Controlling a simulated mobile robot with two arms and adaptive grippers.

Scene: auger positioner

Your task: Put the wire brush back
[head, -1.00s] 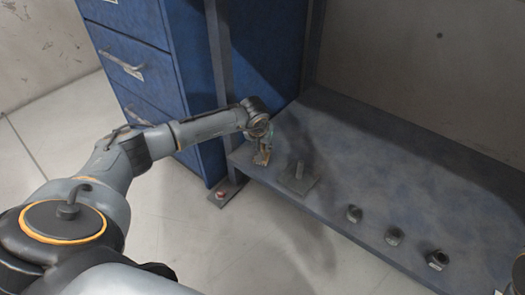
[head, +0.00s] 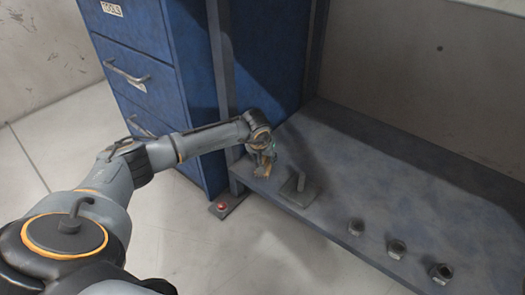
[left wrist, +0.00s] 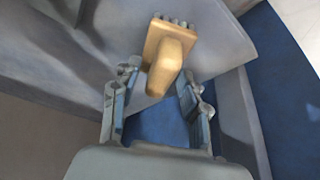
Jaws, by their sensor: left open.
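The wire brush (left wrist: 172,48) has a tan wooden body with dark bristle tufts at its far end in the left wrist view. It lies at the near left end of the grey shelf (head: 350,130), where a small tan patch of the brush (head: 262,171) shows in the head view. My left gripper (left wrist: 162,85) is open, with one finger on each side of the brush's near end. In the head view my left gripper (head: 262,156) hangs right over the brush and partly hides it. My right gripper is not in view.
A square plate with an upright peg (head: 299,187) stands on the shelf just right of the brush. Several dark nuts, one of them here (head: 396,248), line the shelf's front edge.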

